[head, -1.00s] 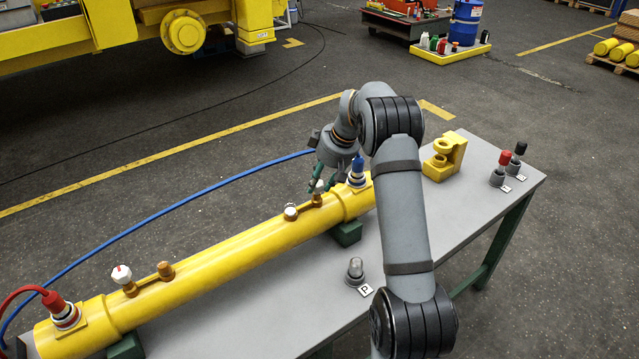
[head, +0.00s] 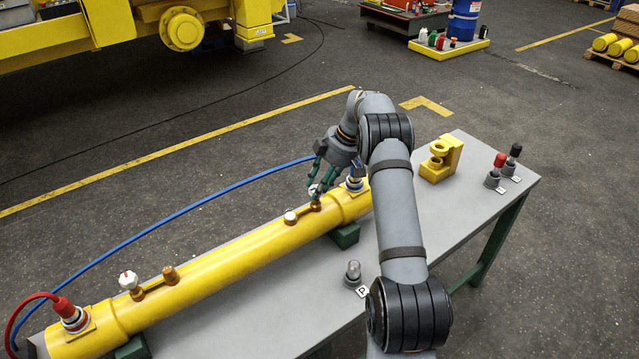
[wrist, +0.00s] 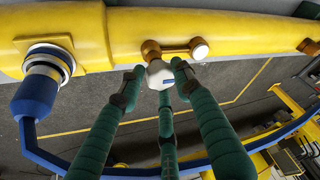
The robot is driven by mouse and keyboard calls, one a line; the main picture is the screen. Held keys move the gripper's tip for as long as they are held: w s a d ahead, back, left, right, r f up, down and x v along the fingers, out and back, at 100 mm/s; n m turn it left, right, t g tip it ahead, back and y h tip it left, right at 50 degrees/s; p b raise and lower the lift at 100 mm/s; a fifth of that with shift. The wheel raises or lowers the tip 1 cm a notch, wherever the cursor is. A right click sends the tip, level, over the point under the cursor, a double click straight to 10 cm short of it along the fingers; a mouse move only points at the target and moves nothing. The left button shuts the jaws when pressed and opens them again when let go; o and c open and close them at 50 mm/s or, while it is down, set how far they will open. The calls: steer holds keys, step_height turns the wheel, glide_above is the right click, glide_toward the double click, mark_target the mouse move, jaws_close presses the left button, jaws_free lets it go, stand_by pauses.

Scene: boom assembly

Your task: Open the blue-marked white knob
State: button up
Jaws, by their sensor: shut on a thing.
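The white knob (wrist: 160,73) sits on a brass fitting on the side of the yellow cylinder (head: 230,255). In the wrist view the green fingertips of my gripper (wrist: 157,80) are around the knob, shut on it. A small bluish spot shows on the knob's face, but it is too small to read. In the head view my gripper (head: 318,180) is at the cylinder's right end, and its fingers partly hide the knob (head: 312,191).
A blue connector (head: 355,175) with a blue hose (wrist: 95,165) is close beside my gripper. A white-capped fitting (head: 291,217) is on the other side. Another white knob (head: 128,280) and a red connector (head: 66,308) are at the far left. A yellow bracket (head: 440,160) stands on the table.

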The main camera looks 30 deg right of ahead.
steer(key=shift+w+a+r, duration=0.25)
steer(key=shift+a, duration=0.1)
steer(key=o, duration=1)
steer(key=shift+o, duration=0.6)
steer(key=shift+s+f, duration=0.1)
steer(key=shift+d, duration=0.15)
steer(key=v, duration=1.2)
steer(key=shift+f, duration=0.1)
steer(key=x, duration=1.2)
steer(key=shift+s+f, duration=0.1)
